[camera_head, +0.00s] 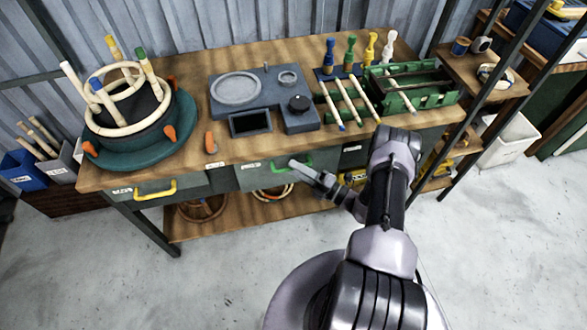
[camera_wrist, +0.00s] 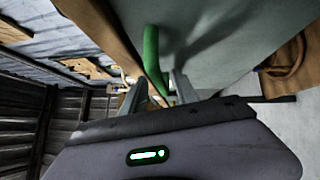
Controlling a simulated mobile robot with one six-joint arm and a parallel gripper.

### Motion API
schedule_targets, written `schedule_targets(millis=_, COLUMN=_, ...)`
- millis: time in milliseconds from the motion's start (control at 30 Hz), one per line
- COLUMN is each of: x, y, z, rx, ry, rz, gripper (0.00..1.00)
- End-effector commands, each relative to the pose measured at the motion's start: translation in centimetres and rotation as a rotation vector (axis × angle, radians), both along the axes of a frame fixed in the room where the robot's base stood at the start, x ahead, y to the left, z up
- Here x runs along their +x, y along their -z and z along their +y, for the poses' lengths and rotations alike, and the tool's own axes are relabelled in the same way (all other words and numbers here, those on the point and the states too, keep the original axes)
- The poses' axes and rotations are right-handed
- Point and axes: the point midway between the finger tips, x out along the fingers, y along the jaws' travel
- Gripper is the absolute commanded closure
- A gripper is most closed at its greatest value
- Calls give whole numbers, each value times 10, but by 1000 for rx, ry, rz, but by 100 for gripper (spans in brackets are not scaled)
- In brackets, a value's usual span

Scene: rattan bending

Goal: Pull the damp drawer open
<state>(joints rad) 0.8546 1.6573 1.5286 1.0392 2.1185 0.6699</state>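A grey-green drawer front (camera_head: 252,180) with a green handle (camera_head: 278,169) sits under the middle of the workbench and looks shut. Its small label is too blurred to read, so I cannot confirm it is the damp drawer. My gripper (camera_head: 298,168) is at the right part of this handle, in front of the drawer. In the wrist view the green handle (camera_wrist: 151,50) runs down from the top to between the two fingers, which stand apart. My gripper is open; whether a finger touches the handle I cannot tell. The drawer front (camera_wrist: 225,40) fills the upper right there.
Another drawer with a yellow handle (camera_head: 155,191) is at the left. The workbench (camera_head: 200,88) carries a teal round stand (camera_head: 150,152) with rattan hoops, a grey station (camera_head: 255,92) and a green rack (camera_head: 420,95). A lower shelf (camera_head: 230,217) holds coils. The floor in front is clear.

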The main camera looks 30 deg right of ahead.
Motion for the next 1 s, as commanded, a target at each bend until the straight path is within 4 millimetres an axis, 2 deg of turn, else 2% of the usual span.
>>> schedule_targets(millis=133, x=9, y=-1, z=5, rx=-1, ry=-1, rz=0, gripper=64)
schedule_targets(millis=400, x=11, y=-2, z=6, rx=-1, ry=0, rz=0, gripper=64)
schedule_targets(millis=600, x=10, y=-2, z=6, rx=-1, ry=0, rz=0, gripper=100)
schedule_targets(millis=1000, x=10, y=-2, z=6, rx=-1, ry=0, rz=0, gripper=100)
